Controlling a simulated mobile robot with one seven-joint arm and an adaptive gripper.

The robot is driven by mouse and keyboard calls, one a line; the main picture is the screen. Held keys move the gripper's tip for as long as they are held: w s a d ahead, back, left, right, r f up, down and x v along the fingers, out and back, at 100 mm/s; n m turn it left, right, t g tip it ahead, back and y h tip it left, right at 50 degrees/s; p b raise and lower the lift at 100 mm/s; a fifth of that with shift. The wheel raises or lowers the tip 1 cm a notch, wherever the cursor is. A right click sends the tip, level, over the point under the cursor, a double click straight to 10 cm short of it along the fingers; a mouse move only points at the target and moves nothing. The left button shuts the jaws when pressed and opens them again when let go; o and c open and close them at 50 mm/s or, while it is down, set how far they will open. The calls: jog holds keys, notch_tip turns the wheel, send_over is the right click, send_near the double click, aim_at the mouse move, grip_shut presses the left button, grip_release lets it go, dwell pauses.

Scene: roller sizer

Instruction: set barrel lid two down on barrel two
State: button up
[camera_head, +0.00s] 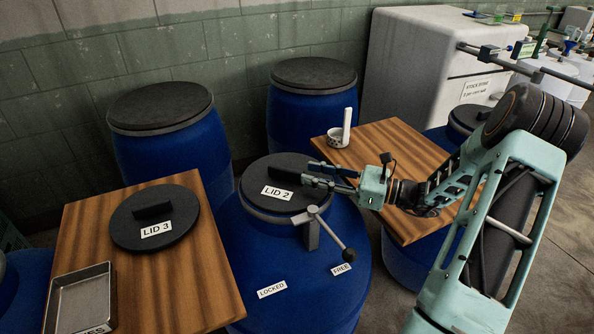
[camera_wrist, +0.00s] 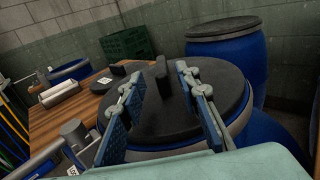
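Lid two (camera_head: 262,202), a black disc with a bar handle and a "LID 2" label, lies flat on the blue barrel two (camera_head: 240,240), within its grey rim. In the wrist view, lid two (camera_wrist: 175,125) looks level in the ring. My gripper (camera_head: 309,173) reaches in from the right, low over the lid. Its fingers are apart, with the handle (camera_wrist: 162,75) between their tips and gaps showing on both sides. A clamp lever (camera_head: 330,233) with a dark ball knob sits on the barrel's front, its knob near the "FREE" label (camera_head: 342,269).
Lid three (camera_head: 155,217) lies on the left wooden table (camera_head: 190,285), with a metal tray (camera_head: 80,298) in front. Lidded blue barrels (camera_head: 170,140) stand behind. A right wooden table (camera_head: 390,142) holds a small cup (camera_head: 338,138) under my arm's far side. A "LOCKED" label (camera_head: 272,289) is on barrel two.

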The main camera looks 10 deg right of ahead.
jog(key=v, duration=0.5)
jog(key=shift+s+d, duration=0.15)
jog(key=shift+d, duration=0.1)
jog(key=shift+a, duration=0.1)
